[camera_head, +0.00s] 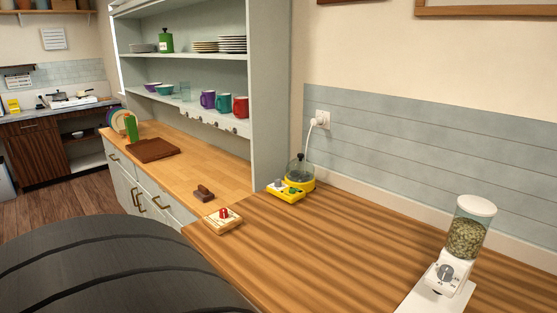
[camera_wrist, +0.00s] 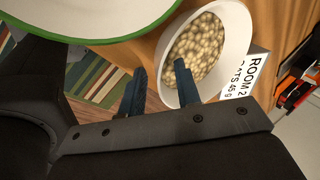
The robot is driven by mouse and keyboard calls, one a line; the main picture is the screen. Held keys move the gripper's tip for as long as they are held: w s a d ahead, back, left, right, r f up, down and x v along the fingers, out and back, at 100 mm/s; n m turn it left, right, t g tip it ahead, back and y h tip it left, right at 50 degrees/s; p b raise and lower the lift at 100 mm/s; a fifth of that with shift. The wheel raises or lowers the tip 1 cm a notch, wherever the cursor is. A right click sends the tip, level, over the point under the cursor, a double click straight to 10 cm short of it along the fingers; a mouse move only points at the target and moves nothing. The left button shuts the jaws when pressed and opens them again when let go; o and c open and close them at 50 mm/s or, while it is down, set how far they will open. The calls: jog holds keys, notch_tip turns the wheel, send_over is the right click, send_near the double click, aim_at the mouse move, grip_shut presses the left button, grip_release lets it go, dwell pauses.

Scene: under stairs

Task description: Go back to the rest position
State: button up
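In the head view my gripper is not visible.
The wrist view also shows a green-rimmed white dish (camera_wrist: 85,20) and a label reading "ROOM 2" (camera_wrist: 258,78). In the head view, a dispenser (camera_head: 466,236), a yellow-based appliance (camera_head: 300,172) and a small board (camera_head: 222,221) stand on the wooden counter (camera_head: 330,240). Its middle is clear.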

jog(key=shift+r, duration=0.15)
jog(key=shift+a+r, duration=0.15)
jog(key=shift+r, duration=0.35)
jog(key=v, duration=1.1)
jog(key=x, duration=1.2)
jog(key=shift+f, duration=0.25)
jog(key=shift+r, duration=1.7)
